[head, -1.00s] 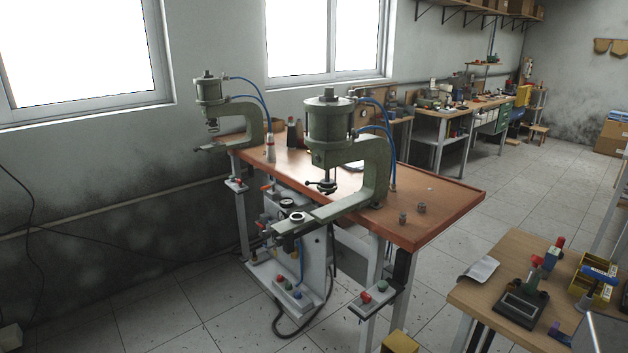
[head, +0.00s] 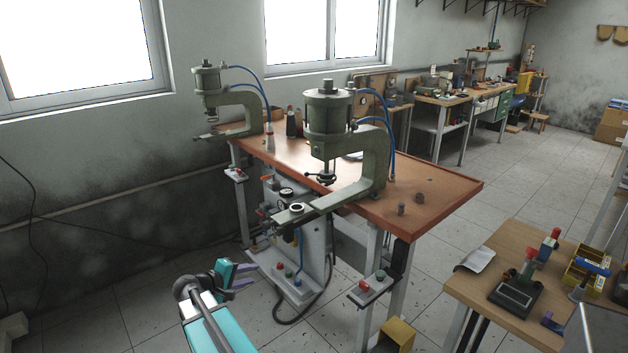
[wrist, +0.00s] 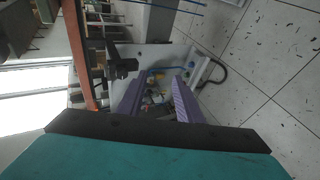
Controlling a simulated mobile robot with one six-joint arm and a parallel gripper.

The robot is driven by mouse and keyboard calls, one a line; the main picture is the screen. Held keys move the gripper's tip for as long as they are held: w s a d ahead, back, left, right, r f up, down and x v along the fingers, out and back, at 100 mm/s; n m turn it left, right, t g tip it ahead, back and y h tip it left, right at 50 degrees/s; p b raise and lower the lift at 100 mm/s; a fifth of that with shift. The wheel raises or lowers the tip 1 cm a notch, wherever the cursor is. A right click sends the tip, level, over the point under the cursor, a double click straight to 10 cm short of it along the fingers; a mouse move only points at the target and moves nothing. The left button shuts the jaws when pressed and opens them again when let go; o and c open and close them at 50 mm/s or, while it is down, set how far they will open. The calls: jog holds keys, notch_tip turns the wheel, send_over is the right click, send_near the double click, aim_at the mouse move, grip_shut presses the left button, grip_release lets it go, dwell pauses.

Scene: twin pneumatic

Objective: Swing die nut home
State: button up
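The near green press (head: 376,165) stands on the front end of the orange-brown bench. A dark nut with small handles (head: 325,178) sits on the rod under its cylinder; I take this for the die nut, but its exact angle is too small to tell. The nut is not clear in the wrist view.
A second green press (head: 243,112) stands at the bench's far left. A grey panel with buttons (head: 312,262) and a button box (head: 370,288) hang below the bench front. A side table (head: 480,285) with tools is at right. The floor at left is free.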

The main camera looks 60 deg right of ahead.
jog(key=s+d+r+h, duration=0.1)
jog(key=d+r+h, duration=0.1)
jog(key=d+r, duration=0.35)
jog(key=d+r+m+h, duration=0.1)
jog(key=d+r, duration=0.1)
jog(key=r, duration=0.7)
jog(key=s+d+r+h, duration=0.15)
jog(key=d+r, duration=0.25)
jog(key=r, duration=0.4)
jog(key=m+g+p, duration=0.1)
jog(key=m+g, duration=0.1)
send_near(309, 174)
jog(key=shift+w+f+h, duration=0.35)
jog(key=shift+f, duration=0.1)
jog(key=s+d+p, duration=0.2)
jog(key=d+p, duration=0.1)
jog(key=d, duration=1)
jog(key=shift+d+f+p, duration=0.3)
jog(key=shift+d+p, duration=0.05)
grip_shut()
